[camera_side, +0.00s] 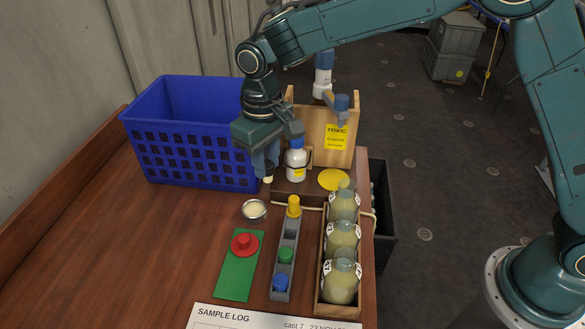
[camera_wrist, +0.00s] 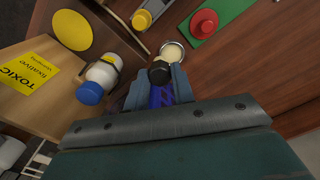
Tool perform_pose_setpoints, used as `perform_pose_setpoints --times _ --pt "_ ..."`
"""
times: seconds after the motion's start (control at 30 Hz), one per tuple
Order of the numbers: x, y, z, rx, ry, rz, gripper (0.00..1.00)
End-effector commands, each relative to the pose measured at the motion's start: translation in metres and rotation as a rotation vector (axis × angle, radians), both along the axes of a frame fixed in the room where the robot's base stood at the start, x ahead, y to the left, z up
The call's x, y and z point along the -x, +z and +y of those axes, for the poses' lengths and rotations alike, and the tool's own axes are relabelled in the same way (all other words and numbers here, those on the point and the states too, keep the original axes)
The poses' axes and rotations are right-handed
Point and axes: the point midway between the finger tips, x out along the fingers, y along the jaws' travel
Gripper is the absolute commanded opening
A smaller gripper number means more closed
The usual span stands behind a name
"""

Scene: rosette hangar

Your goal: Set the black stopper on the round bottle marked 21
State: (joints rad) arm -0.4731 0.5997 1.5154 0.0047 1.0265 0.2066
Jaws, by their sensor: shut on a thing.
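My gripper (camera_side: 267,172) is shut on the black stopper (camera_wrist: 160,72) and holds it in the air, in front of the blue basket. In the wrist view the stopper's dark end shows between my fingertips (camera_wrist: 158,84). In the side view the fingers mostly hide it, and a small pale tip (camera_side: 268,180) shows below them. Several round bottles with yellowish contents stand in a wooden tray (camera_side: 322,270) at right: a far one (camera_side: 343,206), a middle one (camera_side: 341,242) and a near one (camera_side: 340,285). Their labels are too small to read, so I cannot tell which is 21.
A blue basket (camera_side: 190,158) stands at left. A white bottle (camera_side: 296,165) is close right of my gripper, before a wooden box with a TOXIC label (camera_side: 336,137).

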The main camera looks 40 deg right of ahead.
Motion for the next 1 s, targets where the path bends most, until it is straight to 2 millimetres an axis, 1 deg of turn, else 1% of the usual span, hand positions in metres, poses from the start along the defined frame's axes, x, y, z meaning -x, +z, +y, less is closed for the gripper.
perform_pose_setpoints --times 0.1,0.3,0.6,0.8,1.0 --pt "0.016 0.013 -0.016 -0.001 -0.003 -0.002 0.08" --pt "0.047 0.031 -0.044 -0.001 -0.002 -0.002 0.08" --pt "0.096 0.047 -0.081 -0.002 -0.002 -0.001 0.08" --pt "0.115 0.050 -0.094 -0.002 -0.001 0.000 0.08" --pt "0.121 0.051 -0.097 -0.002 0.000 0.001 0.08"
